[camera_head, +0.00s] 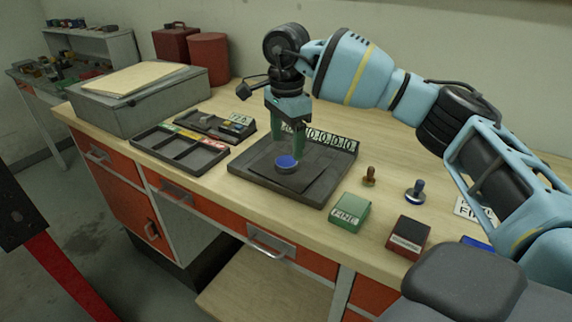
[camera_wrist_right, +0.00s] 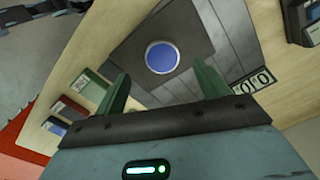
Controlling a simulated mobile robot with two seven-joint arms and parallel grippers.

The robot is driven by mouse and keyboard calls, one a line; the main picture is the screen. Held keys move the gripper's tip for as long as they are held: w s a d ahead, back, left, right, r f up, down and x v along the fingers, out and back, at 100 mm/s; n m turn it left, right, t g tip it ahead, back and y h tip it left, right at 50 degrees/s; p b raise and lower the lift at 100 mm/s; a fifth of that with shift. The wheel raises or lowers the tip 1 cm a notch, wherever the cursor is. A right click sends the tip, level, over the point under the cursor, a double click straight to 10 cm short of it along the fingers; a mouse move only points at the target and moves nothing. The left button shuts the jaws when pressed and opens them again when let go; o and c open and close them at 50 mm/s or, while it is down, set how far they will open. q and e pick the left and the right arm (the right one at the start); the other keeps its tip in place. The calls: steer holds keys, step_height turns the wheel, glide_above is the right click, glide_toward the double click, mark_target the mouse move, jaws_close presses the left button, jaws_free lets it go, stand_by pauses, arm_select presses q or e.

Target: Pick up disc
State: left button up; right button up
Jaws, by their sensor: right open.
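The disc (camera_head: 286,162) is small and round with a blue top and a pale rim. It sits on a dark square plate in the black tray (camera_head: 246,178) on the bench. In the right wrist view the disc (camera_wrist_right: 162,57) shows beyond and between the fingertips. My right gripper (camera_head: 287,152) points down over the disc, its green fingers spread. The fingers also show in the right wrist view (camera_wrist_right: 162,92), apart and with nothing between them. Whether the fingertips reach down to the disc's height is hard to tell. My left gripper is not in view.
A green box marked FINE (camera_head: 349,213), a dark red box (camera_head: 407,238) and two small stamp-like pieces stand to the right of the tray. A compartment tray (camera_head: 180,150) and a large grey box (camera_head: 140,100) are on the left. Bare wood lies in front.

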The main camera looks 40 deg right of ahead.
mark_target(286, 161)
step_height(286, 161, down, 4)
steer(key=shift+w+f, duration=0.15)
steer(key=shift+f, duration=0.05)
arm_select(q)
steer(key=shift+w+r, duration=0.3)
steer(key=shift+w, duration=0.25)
arm_select(e)
steer(key=shift+f, duration=0.35)
steer(key=c, duration=0.7)
steer(key=shift+r, duration=0.1)
steer(key=c, duration=0.6)
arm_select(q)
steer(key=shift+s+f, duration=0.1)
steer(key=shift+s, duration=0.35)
